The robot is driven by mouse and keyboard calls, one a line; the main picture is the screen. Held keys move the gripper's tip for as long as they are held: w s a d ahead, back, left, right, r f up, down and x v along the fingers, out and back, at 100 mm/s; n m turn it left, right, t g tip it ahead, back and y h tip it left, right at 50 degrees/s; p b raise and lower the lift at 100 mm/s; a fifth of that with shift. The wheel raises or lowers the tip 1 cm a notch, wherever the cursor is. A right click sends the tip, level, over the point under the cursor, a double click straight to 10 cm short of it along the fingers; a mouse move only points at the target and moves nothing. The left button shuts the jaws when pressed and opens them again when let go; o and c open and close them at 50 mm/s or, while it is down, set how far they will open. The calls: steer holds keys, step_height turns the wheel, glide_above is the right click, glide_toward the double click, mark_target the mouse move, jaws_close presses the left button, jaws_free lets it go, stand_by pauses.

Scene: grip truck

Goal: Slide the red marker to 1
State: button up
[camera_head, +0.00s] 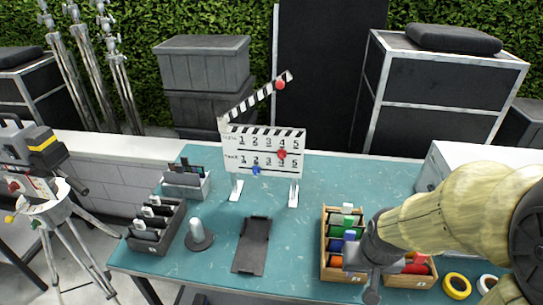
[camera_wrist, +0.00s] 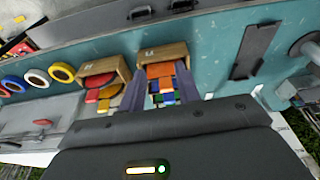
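The white clapperboard (camera_head: 265,150) stands on two white feet towards the back of the teal table, with two rows of numbers 1 to 5. The red marker (camera_head: 281,153) sits between the rows, around the 4. A blue marker (camera_head: 256,170) sits below the lower row, around the 2. Another red knob (camera_head: 280,85) is on the raised striped clapper arm. My gripper (camera_head: 371,288) is at the front right, apart from the board and over the crates. In the wrist view its fingers (camera_wrist: 160,88) are spread with nothing held between them. The board is not visible in the wrist view.
A wooden crate of coloured items (camera_head: 325,250) stands below my gripper, with a second crate (camera_head: 408,283) beside it. A dark flat tray (camera_head: 252,245), a grey stand (camera_head: 199,238) and dark bins (camera_head: 157,225) occupy the left.

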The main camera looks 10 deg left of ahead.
steer(key=shift+w, duration=0.1)
steer(key=w+a+f+m+t+p, duration=0.1)
steer(key=w+a+t+p, duration=0.1)
steer(key=w+a+t, duration=0.5)
steer(key=w+a+f+m+p, duration=0.15)
steer(key=w+a, duration=0.35)
steer(key=w, duration=0.6)
steer(key=w+a+r+n+t+p, duration=0.1)
steer(key=a+r+n+t+p, duration=0.1)
steer(key=a+t, duration=0.6)
steer(key=shift+w+a+r+h+p, duration=0.3)
steer(key=shift+w+a+r+p, duration=0.1)
steer(key=shift+a+p, duration=0.3)
